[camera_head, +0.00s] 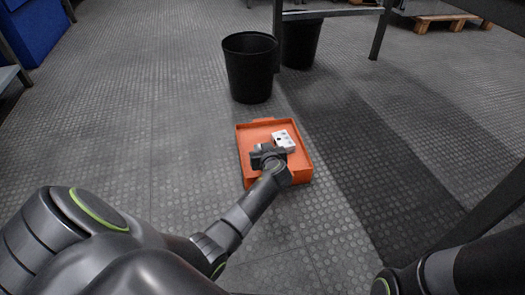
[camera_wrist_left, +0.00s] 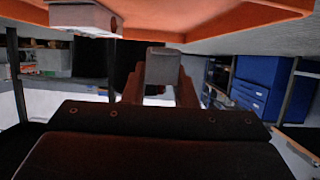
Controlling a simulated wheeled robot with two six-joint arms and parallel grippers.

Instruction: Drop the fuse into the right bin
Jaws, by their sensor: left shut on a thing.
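My left gripper (camera_head: 268,154) is over the orange tray (camera_head: 241,140), seen from behind in the head view. In the left wrist view its fingers (camera_wrist_left: 160,88) are shut on a grey, blunt-ended piece, which looks like the fuse (camera_wrist_left: 163,66). The fuse cannot be made out in the head view. Two black bins stand on the floor beyond the tray. The right bin (camera_head: 301,44) is partly hidden behind a table leg and the left bin (camera_head: 249,72). My right arm shows at the lower right, but its gripper is out of view.
A white box (camera_head: 284,140) lies in the tray beside my left gripper and also shows in the left wrist view (camera_wrist_left: 84,18). A table with a metal leg (camera_head: 277,28) stands by the bins. A pallet (camera_head: 445,21) lies at the back right. The floor at left is clear.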

